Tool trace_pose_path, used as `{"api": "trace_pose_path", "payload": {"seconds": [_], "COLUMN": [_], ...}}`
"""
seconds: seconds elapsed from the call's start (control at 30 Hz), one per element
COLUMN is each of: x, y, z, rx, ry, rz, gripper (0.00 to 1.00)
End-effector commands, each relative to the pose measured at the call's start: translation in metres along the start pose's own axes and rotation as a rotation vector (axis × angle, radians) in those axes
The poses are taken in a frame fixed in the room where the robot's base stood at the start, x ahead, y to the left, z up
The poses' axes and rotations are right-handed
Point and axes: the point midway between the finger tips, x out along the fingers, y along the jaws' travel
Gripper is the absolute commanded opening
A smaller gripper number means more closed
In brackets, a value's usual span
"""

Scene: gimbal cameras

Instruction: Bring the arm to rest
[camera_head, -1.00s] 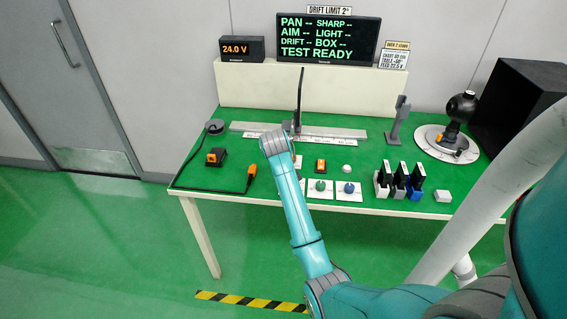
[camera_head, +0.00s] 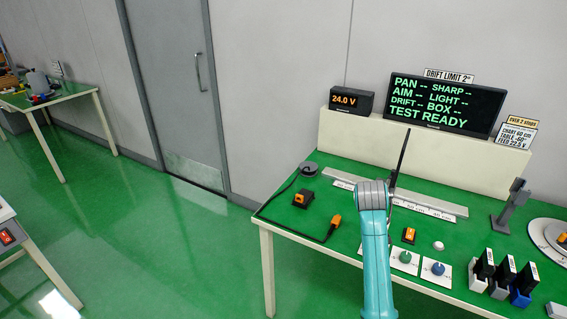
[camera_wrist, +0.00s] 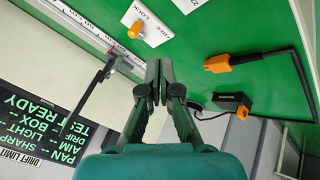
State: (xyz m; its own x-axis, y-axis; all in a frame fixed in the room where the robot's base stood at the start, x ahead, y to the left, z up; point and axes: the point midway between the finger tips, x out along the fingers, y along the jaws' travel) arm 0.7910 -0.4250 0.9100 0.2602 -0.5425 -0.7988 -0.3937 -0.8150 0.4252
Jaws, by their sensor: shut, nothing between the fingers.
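My teal arm (camera_head: 377,260) reaches up over the front part of the green-topped bench in the head view, its grey wrist end in front of the long grey rail. The wrist hides the gripper there. In the wrist view my gripper (camera_wrist: 160,88) has its two dark fingers together, with nothing between them. It is above the bench top, apart from the items around it.
The monitor (camera_head: 445,104) is behind. Open floor (camera_head: 150,230) lies left of the bench.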

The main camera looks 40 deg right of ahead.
Motion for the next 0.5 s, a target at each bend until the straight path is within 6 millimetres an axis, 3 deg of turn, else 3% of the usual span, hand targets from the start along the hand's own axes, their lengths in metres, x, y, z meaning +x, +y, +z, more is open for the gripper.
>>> {"api": "trace_pose_path", "payload": {"seconds": [0.17, 0.27, 0.5], "x": [0.001, 0.005, 0.020], "y": [-0.001, -0.012, -0.081], "z": [0.001, 0.007, 0.048], "rx": [-0.001, -0.009, -0.050], "ry": [0.001, 0.012, 0.113], "rz": [-0.001, -0.005, -0.035], "gripper": [0.00, 0.00, 0.00]}}
